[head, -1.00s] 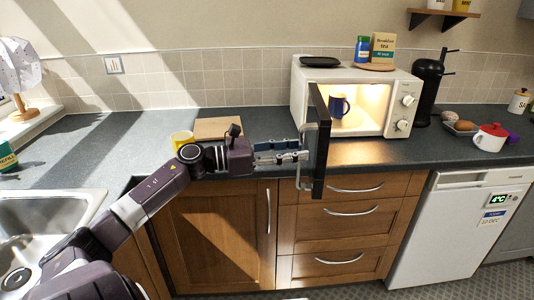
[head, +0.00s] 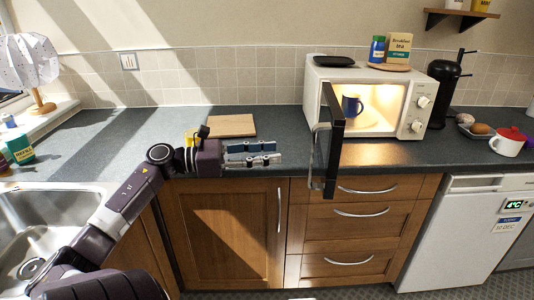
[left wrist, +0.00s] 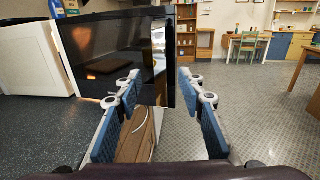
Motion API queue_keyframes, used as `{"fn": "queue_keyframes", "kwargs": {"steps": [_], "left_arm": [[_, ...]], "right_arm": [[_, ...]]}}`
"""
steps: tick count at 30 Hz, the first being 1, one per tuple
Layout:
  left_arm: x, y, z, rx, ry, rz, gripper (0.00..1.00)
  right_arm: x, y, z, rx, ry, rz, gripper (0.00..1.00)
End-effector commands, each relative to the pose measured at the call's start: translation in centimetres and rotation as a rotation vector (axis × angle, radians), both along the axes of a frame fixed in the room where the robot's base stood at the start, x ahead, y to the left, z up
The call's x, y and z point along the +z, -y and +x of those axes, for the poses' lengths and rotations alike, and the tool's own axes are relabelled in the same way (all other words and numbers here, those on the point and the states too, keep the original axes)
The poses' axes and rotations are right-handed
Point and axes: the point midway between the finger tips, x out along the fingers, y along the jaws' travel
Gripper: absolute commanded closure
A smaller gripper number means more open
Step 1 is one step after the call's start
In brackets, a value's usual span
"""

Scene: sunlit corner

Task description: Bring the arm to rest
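My left gripper (head: 279,153) is held out over the front edge of the counter, left of the microwave door. It is open and empty, and a gap separates its fingertips from the door handle (head: 315,160). In the left wrist view my spread blue-padded fingers (left wrist: 160,88) show with the dark door (left wrist: 115,55) beyond them. The microwave (head: 318,90) stands with its door (head: 335,140) swung wide open towards the front. A blue mug (head: 351,106) sits inside the lit cavity. My right gripper is not in view.
A wooden board (head: 232,125) lies on the counter (head: 270,130) behind my gripper. A yellow mug (head: 191,135) is partly hidden behind my wrist. The sink (head: 60,222) is at left. A red-lidded white mug (head: 507,146) stands at right. Floor (left wrist: 240,125) is open beyond the door.

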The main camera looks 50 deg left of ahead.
Motion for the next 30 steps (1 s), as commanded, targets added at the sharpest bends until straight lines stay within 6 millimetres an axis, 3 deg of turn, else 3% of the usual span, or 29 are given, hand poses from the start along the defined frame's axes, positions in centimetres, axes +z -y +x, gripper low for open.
{"fn": "queue_keyframes", "kwargs": {"steps": [11,14,16,20,24,30], "left_arm": [[-0.1,0.0,0.0,0.001,-0.001,-0.002,0.64],[-1.1,-0.7,0.3,0.026,-0.022,-0.058,0.64],[-3.1,-2.1,0.6,0.077,-0.061,-0.171,0.64],[-10.3,-5.8,1.3,0.236,-0.182,-0.508,0.64],[-20.5,-8.8,0.7,0.428,-0.327,-0.895,0.64],[-35.6,-9.2,-2.7,0.692,-0.507,-1.348,0.64]], "right_arm": [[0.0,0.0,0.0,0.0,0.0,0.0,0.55],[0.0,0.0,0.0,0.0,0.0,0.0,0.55],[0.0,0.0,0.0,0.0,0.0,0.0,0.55],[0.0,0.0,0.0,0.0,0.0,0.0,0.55],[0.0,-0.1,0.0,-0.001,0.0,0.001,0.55],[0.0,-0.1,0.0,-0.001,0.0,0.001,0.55]]}}
